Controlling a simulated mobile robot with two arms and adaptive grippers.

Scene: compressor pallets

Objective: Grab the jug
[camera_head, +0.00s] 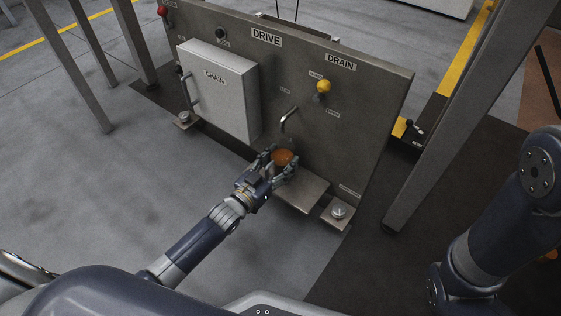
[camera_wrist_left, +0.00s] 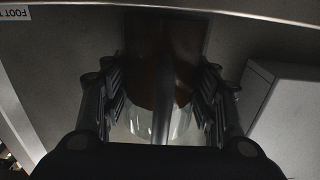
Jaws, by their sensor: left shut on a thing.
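The jug (camera_head: 284,156) is a small clear vessel with orange-brown contents, at the lower front of the grey machine panel, by a small ledge. My left gripper (camera_head: 278,164) reaches it from the front, with one finger on each side, and is shut on it. In the left wrist view the jug (camera_wrist_left: 178,124) sits between the two dark fingers, its clear wall and brown contents showing. The gripper hides part of the jug. My right arm comes in at the right edge, but its gripper is outside the picture.
The panel (camera_head: 350,125) carries a silver spout (camera_head: 288,118) above the jug, a yellow DRAIN knob (camera_head: 323,86) and a white CHAIN box (camera_head: 215,88) to the left. A metal ledge (camera_head: 301,192) juts out below. A grey post (camera_head: 440,140) stands right; floor in front is clear.

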